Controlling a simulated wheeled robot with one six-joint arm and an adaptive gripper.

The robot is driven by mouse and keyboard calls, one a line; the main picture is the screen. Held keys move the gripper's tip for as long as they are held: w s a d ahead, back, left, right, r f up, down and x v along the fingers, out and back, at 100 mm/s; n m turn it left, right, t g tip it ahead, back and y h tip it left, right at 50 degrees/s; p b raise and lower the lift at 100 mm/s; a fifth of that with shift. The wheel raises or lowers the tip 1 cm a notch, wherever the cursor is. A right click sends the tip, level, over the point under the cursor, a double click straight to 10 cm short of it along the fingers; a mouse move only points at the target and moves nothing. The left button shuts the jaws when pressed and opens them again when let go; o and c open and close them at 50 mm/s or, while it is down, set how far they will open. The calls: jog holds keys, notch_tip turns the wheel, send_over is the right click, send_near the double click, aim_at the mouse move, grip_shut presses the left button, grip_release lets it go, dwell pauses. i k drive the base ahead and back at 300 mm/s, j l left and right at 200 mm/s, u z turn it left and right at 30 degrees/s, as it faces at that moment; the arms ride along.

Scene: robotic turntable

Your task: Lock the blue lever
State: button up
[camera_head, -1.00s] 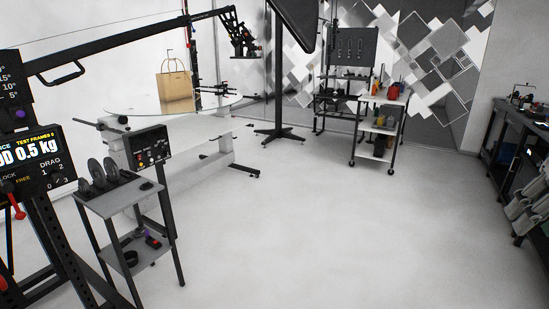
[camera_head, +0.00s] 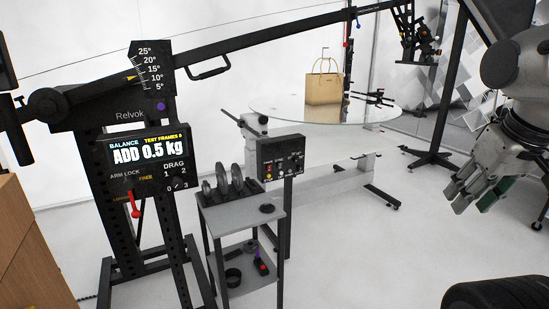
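A red lever (camera_head: 135,205) hangs below the left side of the balance panel (camera_head: 142,160), under the words "ARM LOCK" and "FREE". My gripper (camera_head: 482,196) hangs at the right, pointing down, apart from the panel and the turntable. Nothing shows clearly in it, and the gap between its fingers is not clear.
A small grey cart (camera_head: 240,208) with black discs stands in front of the turntable. A control box (camera_head: 281,158) stands beside it. A paper bag (camera_head: 324,88) is on the turntable. A boom arm (camera_head: 270,42) crosses above. The floor (camera_head: 370,255) is clear at centre right.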

aim_at(355, 13)
jog(key=i+j+u, duration=0.15)
jog(key=i, duration=0.45)
jog(key=i+j+u, duration=0.15)
jog(key=i, duration=0.45)
jog(key=i+l+z, duration=0.2)
jog(key=z, duration=0.25)
jog(key=i+z, duration=0.3)
jog(key=z, duration=0.2)
